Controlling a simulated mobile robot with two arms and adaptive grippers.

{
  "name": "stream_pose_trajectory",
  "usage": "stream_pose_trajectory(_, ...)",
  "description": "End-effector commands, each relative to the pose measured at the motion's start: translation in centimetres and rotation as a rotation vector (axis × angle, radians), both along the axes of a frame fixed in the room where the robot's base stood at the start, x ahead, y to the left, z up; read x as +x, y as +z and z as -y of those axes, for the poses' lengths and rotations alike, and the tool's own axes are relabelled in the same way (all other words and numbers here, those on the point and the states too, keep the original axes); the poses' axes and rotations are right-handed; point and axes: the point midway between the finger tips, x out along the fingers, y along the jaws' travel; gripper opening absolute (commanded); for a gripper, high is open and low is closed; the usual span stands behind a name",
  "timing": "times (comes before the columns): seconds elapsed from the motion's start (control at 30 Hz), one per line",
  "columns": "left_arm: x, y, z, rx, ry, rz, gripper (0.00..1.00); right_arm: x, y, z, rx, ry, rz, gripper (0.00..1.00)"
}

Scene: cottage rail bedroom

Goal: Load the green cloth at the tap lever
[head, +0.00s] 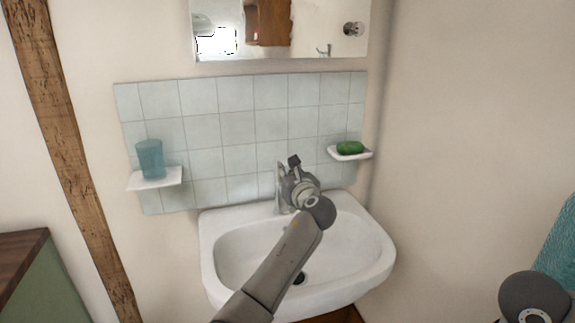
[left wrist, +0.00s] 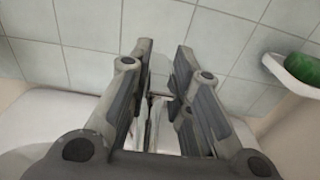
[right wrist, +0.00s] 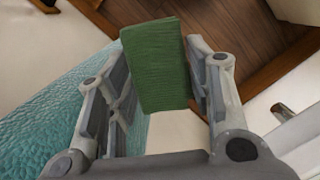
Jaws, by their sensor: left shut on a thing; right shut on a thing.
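The chrome tap (head: 281,188) stands at the back of the white washbasin (head: 375,262). My left gripper (head: 290,168) is at the top of the tap and hides most of its lever. In the left wrist view the fingers (left wrist: 160,75) close around a narrow metal part of the tap (left wrist: 155,112), likely its lever. The green cloth (right wrist: 158,62) shows in the right wrist view as a folded, ribbed rectangle. My right gripper (right wrist: 158,90) is shut on it. The cloth and this gripper's fingers are out of the head view.
A small shelf (head: 155,182) holds a blue cup (head: 150,158) left of the basin. A soap dish (head: 348,156) with green soap (head: 350,147) is on the right. A mirror (head: 310,42) hangs above. A teal towel (head: 560,250) is at the right edge.

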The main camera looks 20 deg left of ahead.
Motion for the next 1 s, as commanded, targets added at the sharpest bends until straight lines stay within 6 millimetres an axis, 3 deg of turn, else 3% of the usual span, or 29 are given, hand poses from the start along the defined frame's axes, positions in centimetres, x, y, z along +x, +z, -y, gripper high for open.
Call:
stream_pose_trajectory(0.03, 0.0, 0.36, -0.01, -0.001, 0.0, -0.004, 0.0, -0.01, 0.66, 0.0, 0.0, 0.0, 0.0, 0.28)
stream_pose_trajectory(0.37, 0.0, 0.04, -0.02, -0.004, 0.0, -0.006, 0.0, 0.0, 0.53, 0.0, 0.0, 0.0, 0.0, 0.28)
stream_pose_trajectory(0.4, 0.0, 0.05, -0.01, -0.004, 0.0, -0.006, 0.23, 0.0, 0.53, 0.0, 0.0, 0.0, 0.0, 0.28)
stream_pose_trajectory(0.53, 0.0, 0.05, -0.01, -0.004, 0.0, -0.006, 0.4, 0.0, 0.53, 0.0, 0.0, 0.0, 0.0, 0.28)
stream_pose_trajectory(1.0, -0.61, 0.07, 0.47, -0.005, -0.001, -0.005, 0.41, 0.0, 0.53, 0.0, 0.0, 0.0, 0.0, 0.28)
